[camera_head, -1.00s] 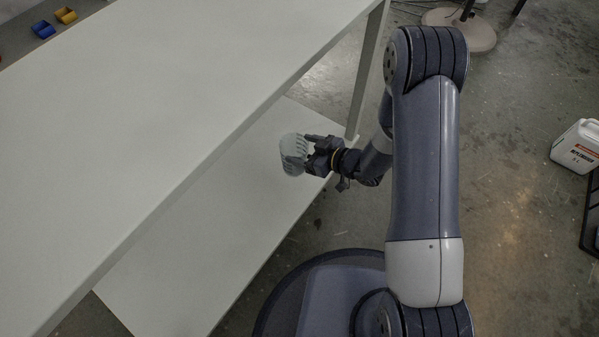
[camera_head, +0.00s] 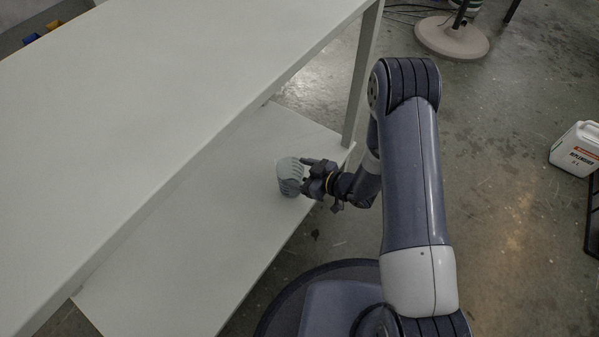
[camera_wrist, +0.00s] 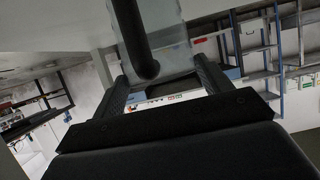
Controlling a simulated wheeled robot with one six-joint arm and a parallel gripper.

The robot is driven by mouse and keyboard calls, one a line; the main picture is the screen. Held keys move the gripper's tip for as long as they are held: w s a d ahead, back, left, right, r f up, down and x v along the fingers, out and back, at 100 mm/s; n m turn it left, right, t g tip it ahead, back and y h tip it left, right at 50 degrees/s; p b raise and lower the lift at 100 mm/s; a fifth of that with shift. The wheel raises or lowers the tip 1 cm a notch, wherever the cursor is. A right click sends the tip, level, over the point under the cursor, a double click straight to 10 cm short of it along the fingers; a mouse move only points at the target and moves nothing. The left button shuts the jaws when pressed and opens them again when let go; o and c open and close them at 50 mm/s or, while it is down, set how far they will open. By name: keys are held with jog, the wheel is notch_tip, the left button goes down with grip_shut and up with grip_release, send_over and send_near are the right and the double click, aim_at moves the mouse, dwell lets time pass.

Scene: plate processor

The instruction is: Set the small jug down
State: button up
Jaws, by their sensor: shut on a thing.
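The small jug (camera_head: 287,174) is pale grey-green and looks roughly upright in the head view, at the lower shelf (camera_head: 215,235). My gripper (camera_head: 303,177) is shut on it from the right side. In the wrist view the jug (camera_wrist: 172,40) is translucent, with a dark handle (camera_wrist: 133,38) between my gripper's two fingers (camera_wrist: 160,88). The jug's base is not clearly seen, so I cannot tell whether it touches the shelf.
The upper table top (camera_head: 150,110) overhangs the lower shelf on the left. A table leg (camera_head: 362,75) stands behind my gripper. The lower shelf is bare around the jug. A white canister (camera_head: 577,150) stands on the floor at the right.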

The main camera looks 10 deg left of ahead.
jog(key=o, duration=1.4)
jog(key=shift+r, duration=0.1)
jog(key=shift+d+r+p, duration=0.2)
jog(key=shift+d+p, duration=0.05)
jog(key=shift+p, duration=0.15)
jog(key=p+v, duration=0.3)
jog(key=v, duration=0.8)
jog(key=shift+s+d, duration=0.15)
jog(key=shift+s, duration=0.1)
jog(key=b+x, duration=0.3)
jog(key=x, duration=0.9)
jog(key=shift+d+f+b, duration=0.1)
jog(key=shift+b, duration=0.2)
jog(key=shift+w+r+p, duration=0.1)
jog(key=shift+r+p, duration=0.5)
jog(key=shift+r, duration=0.5)
